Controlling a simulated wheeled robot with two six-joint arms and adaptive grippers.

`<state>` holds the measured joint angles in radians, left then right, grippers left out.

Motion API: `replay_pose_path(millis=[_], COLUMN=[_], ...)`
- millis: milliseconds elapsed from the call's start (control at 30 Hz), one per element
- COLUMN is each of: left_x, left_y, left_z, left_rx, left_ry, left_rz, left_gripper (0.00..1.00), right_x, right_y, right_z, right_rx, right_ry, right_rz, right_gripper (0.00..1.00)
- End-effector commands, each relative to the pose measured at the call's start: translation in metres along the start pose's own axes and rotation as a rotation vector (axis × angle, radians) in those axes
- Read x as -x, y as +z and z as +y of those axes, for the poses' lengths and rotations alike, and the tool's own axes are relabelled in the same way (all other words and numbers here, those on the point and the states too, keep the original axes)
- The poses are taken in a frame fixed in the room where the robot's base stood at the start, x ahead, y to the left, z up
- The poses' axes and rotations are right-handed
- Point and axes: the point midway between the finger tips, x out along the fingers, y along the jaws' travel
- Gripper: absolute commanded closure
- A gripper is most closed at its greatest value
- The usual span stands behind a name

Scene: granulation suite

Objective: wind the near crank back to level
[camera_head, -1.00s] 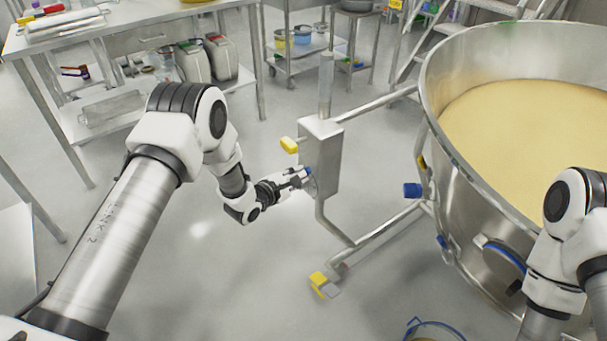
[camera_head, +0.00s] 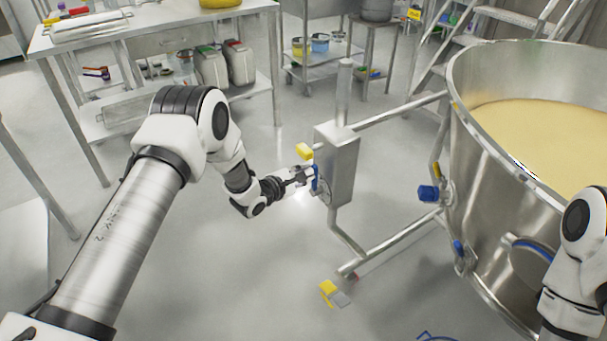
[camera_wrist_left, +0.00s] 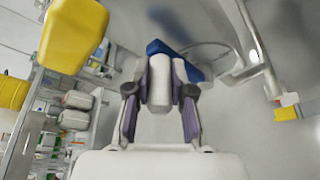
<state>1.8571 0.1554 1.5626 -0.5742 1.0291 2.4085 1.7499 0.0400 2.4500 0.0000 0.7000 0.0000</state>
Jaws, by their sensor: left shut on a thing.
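The near crank (camera_head: 316,180) is a blue arm on the left face of a steel gearbox (camera_head: 339,160). In the head view it stands close to upright, partly hidden by my gripper. In the left wrist view the blue crank arm (camera_wrist_left: 198,73) slants across behind a pale grip (camera_wrist_left: 159,88). My left gripper (camera_head: 304,175) has its purple-padded fingers (camera_wrist_left: 160,108) on both sides of that grip and is shut on it. My right arm shows at the right edge, but its gripper is out of frame.
A yellow knob (camera_head: 304,151) juts from the gearbox just above my gripper. A large steel bowl (camera_head: 490,215) of pale powder stands to the right, joined by tubes. A yellow pedal (camera_head: 328,287) is near the floor. A bench (camera_head: 150,30) is at back left; floor in front is clear.

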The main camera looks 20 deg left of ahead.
Motion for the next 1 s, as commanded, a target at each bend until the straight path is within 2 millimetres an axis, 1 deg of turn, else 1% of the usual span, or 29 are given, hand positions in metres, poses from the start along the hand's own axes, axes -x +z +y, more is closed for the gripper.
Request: replay_pose_path(millis=[33, 100, 133, 200, 800, 867, 967, 1000], left_x=[-0.002, -0.003, -0.003, -0.003, 0.0, 0.004, 0.02, 0.029], left_y=[0.005, 0.005, 0.005, 0.005, 0.002, 0.001, 0.001, 0.002], left_z=[0.008, 0.008, 0.008, 0.008, 0.003, 0.003, 0.003, 0.003], left_rx=[-0.005, -0.005, -0.005, -0.005, -0.001, 0.0, 0.001, 0.003], left_ry=[0.016, 0.016, 0.016, 0.016, 0.006, 0.006, 0.005, 0.006], left_rz=[-0.011, -0.012, -0.012, -0.012, -0.004, -0.003, -0.002, -0.003], left_gripper=[1.0, 1.0, 0.74, 0.52, 0.52, 0.52, 0.52, 0.52], right_x=[0.0, 0.0, 0.0, 0.0, 0.0, 0.0, 0.0, 0.0], right_y=[0.0, 0.0, 0.0, 0.0, 0.0, 0.0, 0.0, 0.0], right_z=[0.0, 0.0, 0.0, 0.0, 0.0, 0.0, 0.0, 0.0], right_rx=[0.0, 0.0, 0.0, 0.0, 0.0, 0.0, 0.0, 0.0], right_ry=[0.0, 0.0, 0.0, 0.0, 0.0, 0.0, 0.0, 0.0], right_rz=[0.0, 0.0, 0.0, 0.0, 0.0, 0.0, 0.0, 0.0], right_gripper=[0.52, 0.52, 0.52, 0.52, 0.52, 0.52, 0.52, 0.52])
